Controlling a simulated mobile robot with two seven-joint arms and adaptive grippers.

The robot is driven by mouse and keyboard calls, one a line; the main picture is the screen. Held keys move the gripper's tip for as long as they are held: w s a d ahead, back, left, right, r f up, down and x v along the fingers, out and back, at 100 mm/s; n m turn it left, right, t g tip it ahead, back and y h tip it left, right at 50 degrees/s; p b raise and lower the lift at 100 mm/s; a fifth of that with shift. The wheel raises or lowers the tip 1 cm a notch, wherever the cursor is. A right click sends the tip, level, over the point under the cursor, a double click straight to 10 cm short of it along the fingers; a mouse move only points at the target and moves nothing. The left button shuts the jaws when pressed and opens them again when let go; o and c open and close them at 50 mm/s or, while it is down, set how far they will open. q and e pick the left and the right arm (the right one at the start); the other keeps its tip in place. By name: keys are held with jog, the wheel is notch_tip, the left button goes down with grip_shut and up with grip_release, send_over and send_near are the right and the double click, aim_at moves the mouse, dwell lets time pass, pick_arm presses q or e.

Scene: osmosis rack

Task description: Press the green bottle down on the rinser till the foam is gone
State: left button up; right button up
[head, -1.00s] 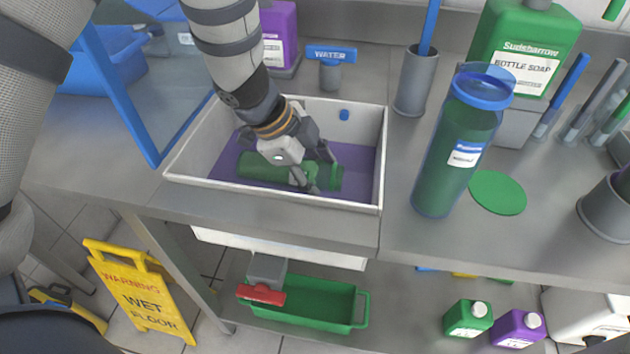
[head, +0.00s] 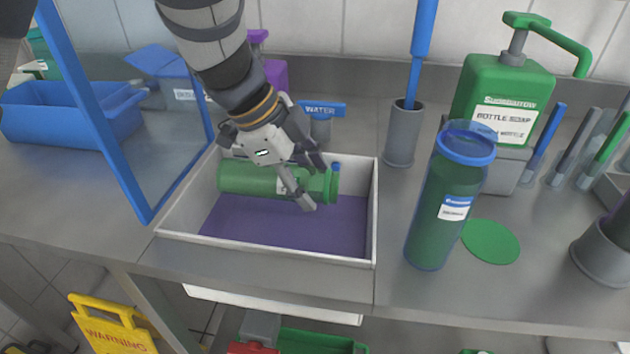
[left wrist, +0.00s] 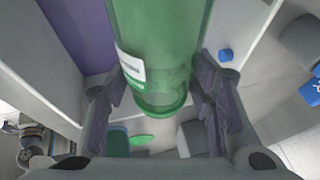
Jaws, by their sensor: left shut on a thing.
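The green bottle (head: 255,180) lies on its side in the white-walled sink (head: 368,215), its neck end to the right. My left gripper (head: 312,185) is shut on it near the neck end and seems to hold it above the purple sink floor (head: 290,228). In the left wrist view the bottle (left wrist: 160,45) runs between the fingers, with a white label and a mottled patch near its end. I cannot tell whether that is foam. No rinser can be made out for certain; a small blue knob (left wrist: 225,55) is by the sink wall. My right gripper is out of view.
A tall green bottle with a blue collar (head: 448,205) stands right of the sink, near a green disc (head: 490,241). A grey holder (head: 403,140), a WATER tap (head: 322,112) and a soap dispenser (head: 503,105) stand behind. A blue-framed panel (head: 120,170) borders the left.

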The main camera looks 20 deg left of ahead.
pick_arm(q)
jog(key=shift+r, duration=2.85)
